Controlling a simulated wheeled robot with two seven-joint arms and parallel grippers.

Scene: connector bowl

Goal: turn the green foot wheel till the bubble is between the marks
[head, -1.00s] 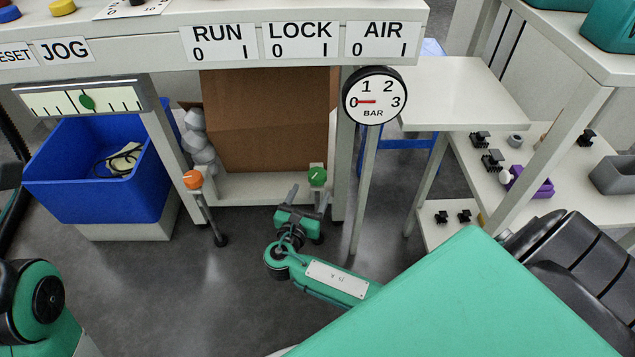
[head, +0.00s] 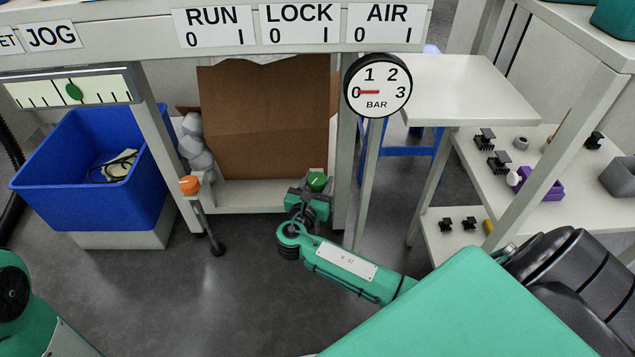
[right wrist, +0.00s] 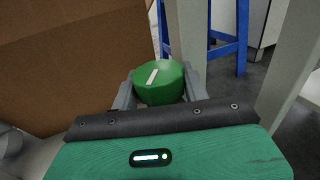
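The green foot wheel (head: 317,181), with a white line on top, sits at the lower right of the frame under the bench; it also shows in the right wrist view (right wrist: 160,84). My right gripper (head: 311,192) is at the wheel, with one finger on each side of it in the right wrist view (right wrist: 160,90). The fingers look open around it; contact is not clear. The level (head: 112,91) at the upper left holds a green bubble (head: 73,92) near its middle. A dark mark shows close to the bubble; its exact place between the marks is hard to tell. My left gripper is out of view.
An orange foot wheel (head: 189,185) stands left of the green one. A brown cardboard box (head: 262,120) stands behind them. A blue bin (head: 85,170) is at left. A pressure gauge (head: 378,86) hangs above right, near a table leg. Shelves with small parts are at right.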

